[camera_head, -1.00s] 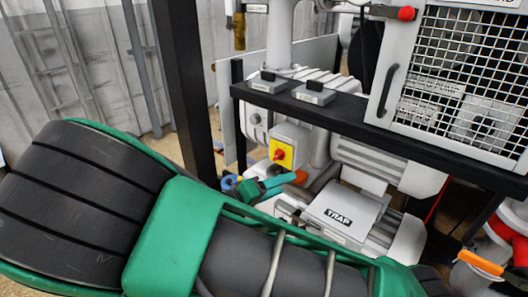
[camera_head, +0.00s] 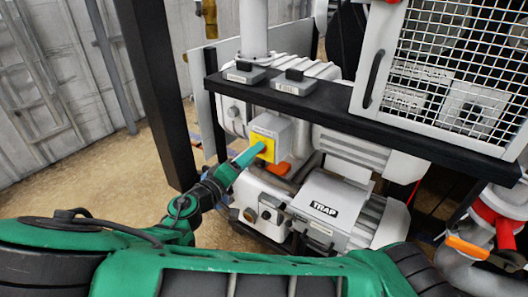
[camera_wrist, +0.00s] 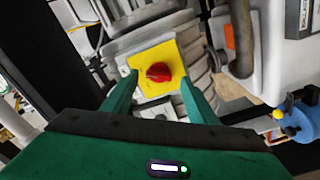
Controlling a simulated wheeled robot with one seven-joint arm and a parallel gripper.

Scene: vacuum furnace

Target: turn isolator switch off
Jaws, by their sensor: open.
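The isolator switch is a red knob (camera_wrist: 159,72) on a yellow plate (camera_wrist: 156,55), seen in the wrist view between my fingers. In the head view the yellow plate (camera_head: 264,146) shows on a grey box on the pump's side, and the knob is mostly hidden behind my fingers. My gripper (camera_wrist: 160,84) is open, one finger on each side of the knob. In the head view my gripper (camera_head: 250,155) reaches up to the plate from the lower left. I cannot tell whether the fingers touch the knob.
A black frame post (camera_head: 160,90) stands left of the pump, and a black rail (camera_head: 330,112) crosses above it. A box marked TRAP (camera_head: 330,205) sits at lower right. A wire-mesh guard (camera_head: 450,75) is at upper right. Open floor (camera_head: 85,185) lies to the left.

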